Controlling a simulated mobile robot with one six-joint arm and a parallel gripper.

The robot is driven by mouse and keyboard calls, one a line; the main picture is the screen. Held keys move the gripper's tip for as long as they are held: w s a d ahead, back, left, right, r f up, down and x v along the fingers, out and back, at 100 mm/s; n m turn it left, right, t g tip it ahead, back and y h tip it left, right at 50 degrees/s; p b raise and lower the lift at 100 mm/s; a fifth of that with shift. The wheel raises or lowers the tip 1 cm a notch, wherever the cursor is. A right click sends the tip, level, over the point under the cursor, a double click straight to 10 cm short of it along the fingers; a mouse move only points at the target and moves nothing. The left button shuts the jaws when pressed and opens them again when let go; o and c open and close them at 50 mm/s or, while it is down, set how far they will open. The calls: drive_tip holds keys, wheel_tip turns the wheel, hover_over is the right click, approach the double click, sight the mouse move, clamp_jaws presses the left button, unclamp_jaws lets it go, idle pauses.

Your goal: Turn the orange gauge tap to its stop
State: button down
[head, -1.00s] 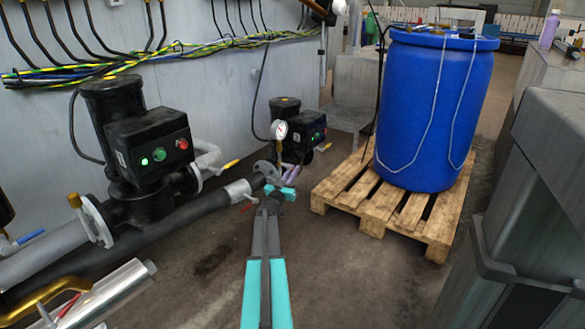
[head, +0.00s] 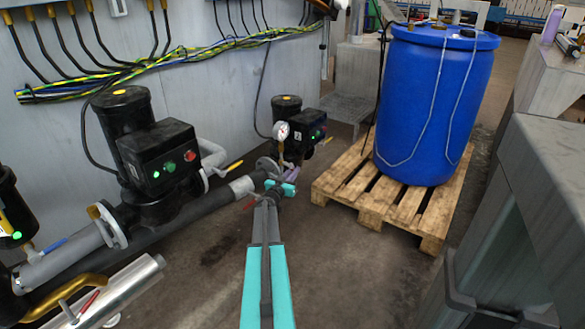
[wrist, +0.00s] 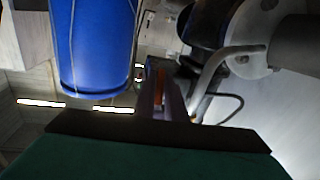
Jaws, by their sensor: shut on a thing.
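The pressure gauge (head: 281,131) has a round white dial on a thin stem above the pipework, near the small black pump. My gripper (head: 286,177), with teal and purple parts, is at the pipe below the gauge. In the wrist view my gripper (wrist: 160,88) is shut on a narrow orange piece, the orange tap (wrist: 159,101), which shows as a small strip between the fingers. Most of the tap is hidden by the fingers, and in the head view I cannot make it out. Its turn angle cannot be told.
A blue drum (head: 433,105) on a wooden pallet (head: 405,205) stands to the right. A large black pump (head: 158,155) and grey pipes lie to the left along the wall. A grey metal structure (head: 535,190) is at the right edge. Open floor lies between.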

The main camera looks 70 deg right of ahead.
drive_tip(key=shift+w+a+f+m+t+y+p, duration=0.2)
drive_tip(key=shift+y+p, duration=0.55)
drive_tip(key=shift+p, duration=3.2)
drive_tip(key=shift+w+a+r+t+y+p, duration=0.2)
drive_tip(key=shift+a+y+p, duration=0.45)
drive_tip(key=shift+p, duration=3.25)
drive_tip(key=shift+w+a+f+m+y+p, duration=0.2)
drive_tip(key=shift+y+p, duration=0.7)
drive_tip(key=shift+p, duration=3.05)
drive_tip(key=shift+a+f+p, duration=0.1)
drive_tip(key=shift+f+p, duration=0.1)
drive_tip(key=shift+p, duration=1.05)
drive_tip(key=c, duration=1.8)
unclamp_jaws()
drive_tip(key=shift+s, duration=0.1)
drive_tip(key=shift+s+r, duration=0.1)
drive_tip(key=b+v, duration=0.1)
drive_tip(key=v, duration=1.2)
drive_tip(key=shift+a+r, duration=0.2)
drive_tip(key=shift+r, duration=0.15)
